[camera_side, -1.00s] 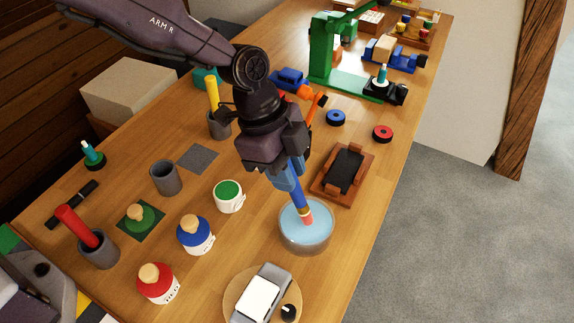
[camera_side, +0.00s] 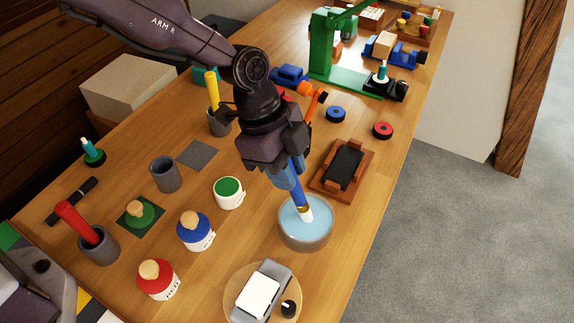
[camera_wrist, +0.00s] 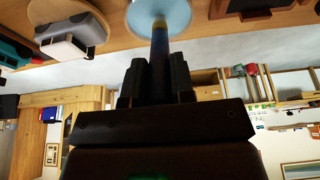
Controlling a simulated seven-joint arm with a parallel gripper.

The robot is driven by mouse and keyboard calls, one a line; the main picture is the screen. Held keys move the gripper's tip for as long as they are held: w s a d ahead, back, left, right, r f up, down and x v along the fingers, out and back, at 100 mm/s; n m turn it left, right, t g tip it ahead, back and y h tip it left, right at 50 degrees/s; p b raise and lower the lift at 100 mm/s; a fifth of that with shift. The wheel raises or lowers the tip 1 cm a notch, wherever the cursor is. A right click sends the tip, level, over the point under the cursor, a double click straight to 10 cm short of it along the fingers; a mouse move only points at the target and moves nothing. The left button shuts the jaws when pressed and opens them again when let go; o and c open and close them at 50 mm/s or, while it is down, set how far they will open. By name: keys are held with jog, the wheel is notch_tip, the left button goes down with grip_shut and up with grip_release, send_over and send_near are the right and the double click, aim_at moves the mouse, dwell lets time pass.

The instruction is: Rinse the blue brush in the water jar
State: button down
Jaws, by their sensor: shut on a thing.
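My gripper (camera_side: 286,176) is shut on the blue brush (camera_side: 297,192), which points down with its bristles low. The brush tip is whitish and is over or in the light blue water of the round jar (camera_side: 306,240); I cannot tell exactly how deep. In the wrist view the brush (camera_wrist: 159,50) runs from my gripper (camera_wrist: 157,80) to the water jar (camera_wrist: 172,14) at the top edge.
A brown wooden tray with a dark pad (camera_side: 343,168) stands just right of the jar. A round board with a grey and white device (camera_side: 262,292) is in front. Blue (camera_side: 195,232), red (camera_side: 158,280) and green-topped (camera_side: 229,193) paint pots stand to the left.

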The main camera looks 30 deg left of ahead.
jog(key=shift+f, duration=0.1)
dwell(0.4)
jog(key=shift+r, duration=3.55)
